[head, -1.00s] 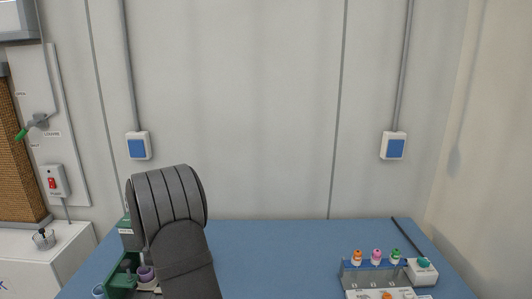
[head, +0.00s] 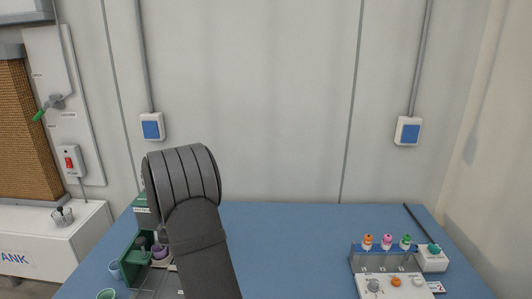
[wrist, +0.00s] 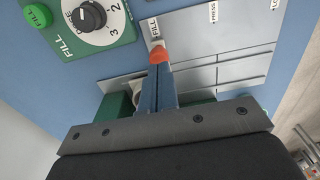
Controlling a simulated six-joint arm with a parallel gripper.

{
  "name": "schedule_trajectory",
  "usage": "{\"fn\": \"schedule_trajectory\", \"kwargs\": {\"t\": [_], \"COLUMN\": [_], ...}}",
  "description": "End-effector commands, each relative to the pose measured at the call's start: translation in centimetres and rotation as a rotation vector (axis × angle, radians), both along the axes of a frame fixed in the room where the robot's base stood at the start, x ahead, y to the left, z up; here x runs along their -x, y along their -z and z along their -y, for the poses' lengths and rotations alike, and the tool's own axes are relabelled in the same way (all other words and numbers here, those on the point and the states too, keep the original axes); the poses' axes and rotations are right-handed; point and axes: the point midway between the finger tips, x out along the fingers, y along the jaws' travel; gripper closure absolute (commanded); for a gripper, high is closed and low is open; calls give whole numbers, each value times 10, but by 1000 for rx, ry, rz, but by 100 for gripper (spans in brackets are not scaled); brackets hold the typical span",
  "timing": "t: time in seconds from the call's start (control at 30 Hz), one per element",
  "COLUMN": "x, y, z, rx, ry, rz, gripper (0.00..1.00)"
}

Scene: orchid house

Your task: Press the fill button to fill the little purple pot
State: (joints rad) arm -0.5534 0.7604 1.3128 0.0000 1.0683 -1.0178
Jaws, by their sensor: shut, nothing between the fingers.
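The green fill button (wrist: 38,15), labelled FILL, is on a green panel (wrist: 118,25) beside a black dose dial (wrist: 88,15) at the upper left of the wrist view. My gripper (wrist: 160,56) is shut and empty, its orange-red fingertips below and right of the button, apart from it. The tips overlap the grey tray near its FILL label. In the head view the little purple pot (head: 160,251) is at the green machine (head: 132,250), left of my arm, which hides my gripper. I cannot make out the purple pot in the wrist view.
At the right are a rack (head: 384,258) of capped bottles, a control box (head: 395,286) and a white box with a teal button (head: 432,257). The blue table's middle is clear.

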Motion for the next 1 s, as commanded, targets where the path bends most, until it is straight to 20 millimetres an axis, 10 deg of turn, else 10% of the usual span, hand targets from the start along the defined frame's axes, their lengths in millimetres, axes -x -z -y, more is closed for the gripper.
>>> {"fn": "schedule_trajectory", "kwargs": {"t": [0.27,0.63,1.0], "x": [-16,-97,-120], "y": [-2,-39,-70], "z": [14,80,92], "rx": [23,184,274], "ry": [-48,-478,-818], "rz": [80,546,769], "gripper": [100,100,100]}}
